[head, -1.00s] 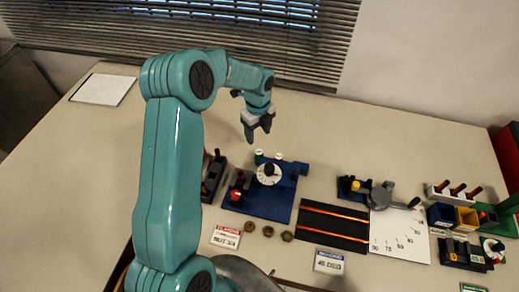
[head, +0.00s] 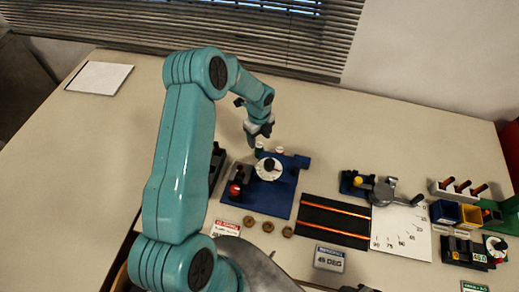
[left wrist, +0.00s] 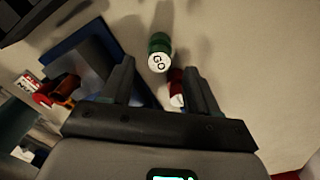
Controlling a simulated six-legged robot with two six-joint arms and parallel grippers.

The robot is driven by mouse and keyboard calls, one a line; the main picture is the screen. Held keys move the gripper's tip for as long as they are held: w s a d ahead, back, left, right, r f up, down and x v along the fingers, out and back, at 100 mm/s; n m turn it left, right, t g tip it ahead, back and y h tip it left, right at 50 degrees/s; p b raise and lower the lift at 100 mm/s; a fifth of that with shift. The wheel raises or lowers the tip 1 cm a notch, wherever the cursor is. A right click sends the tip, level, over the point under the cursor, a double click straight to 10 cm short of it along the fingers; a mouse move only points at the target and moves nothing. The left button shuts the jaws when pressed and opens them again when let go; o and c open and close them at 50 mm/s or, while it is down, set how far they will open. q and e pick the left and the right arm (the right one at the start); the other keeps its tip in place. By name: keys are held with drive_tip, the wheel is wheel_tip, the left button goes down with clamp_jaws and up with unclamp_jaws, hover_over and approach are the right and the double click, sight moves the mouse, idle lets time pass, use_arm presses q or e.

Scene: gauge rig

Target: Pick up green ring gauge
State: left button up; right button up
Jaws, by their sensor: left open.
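The green ring gauge (left wrist: 159,45) is a small green cylinder with a white face marked GO. It stands just beyond my left fingertips in the left wrist view and is a small green and white shape (head: 259,149) in the head view. My left gripper (head: 258,140) is open above and behind it, also seen in the left wrist view (left wrist: 162,80). A red gauge with a white end (left wrist: 177,92) shows between the fingers, nearer the right finger; its white top (head: 279,150) shows beside the green gauge in the head view. My right gripper is not in view.
A blue fixture (head: 262,202) with a white dial (head: 269,169) stands close to the gauges. Several brass nuts (head: 268,227) lie in front of it. A black plate with orange strips (head: 334,222) and an angle scale (head: 401,232) are to the right.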

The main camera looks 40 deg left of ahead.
sight(259, 145)
use_arm(q)
drive_tip(key=shift+s+d, duration=0.15)
drive_tip(key=shift+s+d+f, duration=0.1)
drive_tip(key=shift+f, duration=0.2)
drive_tip(key=f, duration=0.1)
drive_tip(key=f+b, duration=0.1)
drive_tip(key=f, duration=0.2)
drive_tip(key=shift+w+a+f+b, duration=0.25)
drive_tip(key=shift+f+b, duration=0.15)
drive_tip(key=shift+f, duration=0.1)
drive_tip(key=shift+s+d+r, duration=0.15)
drive_tip(key=shift+d+r, duration=0.05)
drive_tip(key=shift+r, duration=0.05)
drive_tip(key=shift+a, duration=0.15)
drive_tip(key=c, duration=1)
clamp_jaws()
use_arm(e)
drive_tip(key=shift+s+d+f, duration=0.15)
drive_tip(key=shift+s+f, duration=0.1)
drive_tip(key=shift+f, duration=0.55)
